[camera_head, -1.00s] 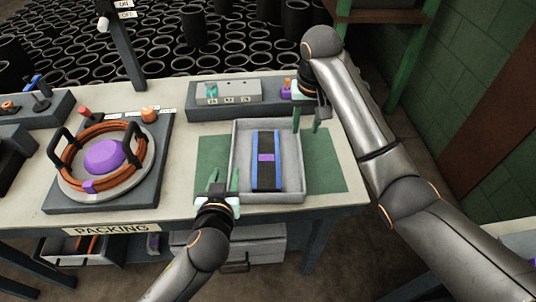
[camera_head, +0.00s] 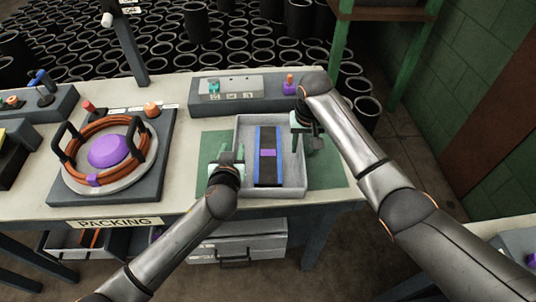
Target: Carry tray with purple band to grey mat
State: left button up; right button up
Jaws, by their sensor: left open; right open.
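A light grey tray (camera_head: 299,181) stands on a green mat (camera_head: 326,173) on the packing table. In it lies a black piece with blue sides (camera_head: 268,140) and a purple band (camera_head: 268,153) across its middle. My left gripper (camera_head: 227,158) is open at the tray's left wall. My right gripper (camera_head: 302,136) is open at the tray's right wall. I cannot tell whether either gripper's fingers straddle or touch the wall. I see no mat that is clearly grey; the one under the tray is green.
A dark base (camera_head: 148,185) with an orange ring and purple dome stands at left. A grey control box (camera_head: 232,87) with a small orange-and-purple lever (camera_head: 289,86) lies behind the tray. Black sleeves (camera_head: 250,50) crowd the floor behind the table. A drawer (camera_head: 235,250) sits below.

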pick_arm(q)
jog(key=shift+x, duration=0.85)
pick_arm(e)
jog(key=shift+w+f, duration=0.15)
jog(key=shift+f, duration=0.75)
pick_arm(q)
jog(key=shift+c, duration=0.2)
pick_arm(e)
jog(key=shift+c, duration=0.2)
pick_arm(q)
grip_shut()
pick_arm(e)
grip_shut()
jog(key=shift+r, duration=0.1)
